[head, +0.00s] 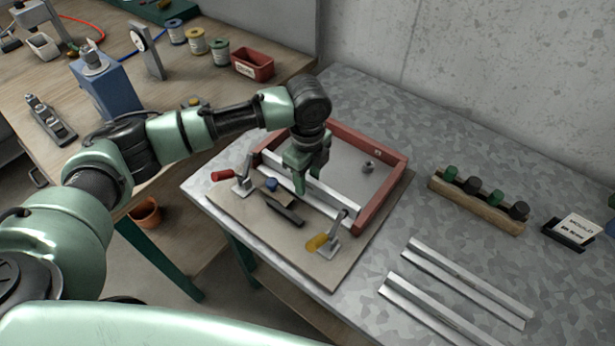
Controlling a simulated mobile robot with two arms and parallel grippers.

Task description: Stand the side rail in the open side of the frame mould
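The frame mould (381,197) has red walls on three sides and lies on a board on the metal-topped table. A silver side rail (338,198) lies along its open near-left side, between the ends of the red walls. My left gripper (302,184) points down over the middle of this rail, its fingertips at the rail and hiding part of it. I cannot tell whether the fingers are closed on it. Two more silver angle rails (470,283) (436,312) lie apart on the table at the right. My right gripper is out of view.
Toggle clamps with a red handle (222,175) and a yellow handle (317,242) flank the open side. A dark bar (284,209) lies between them. A wooden block with several knobs (477,203) and a label stand (570,233) are at the right.

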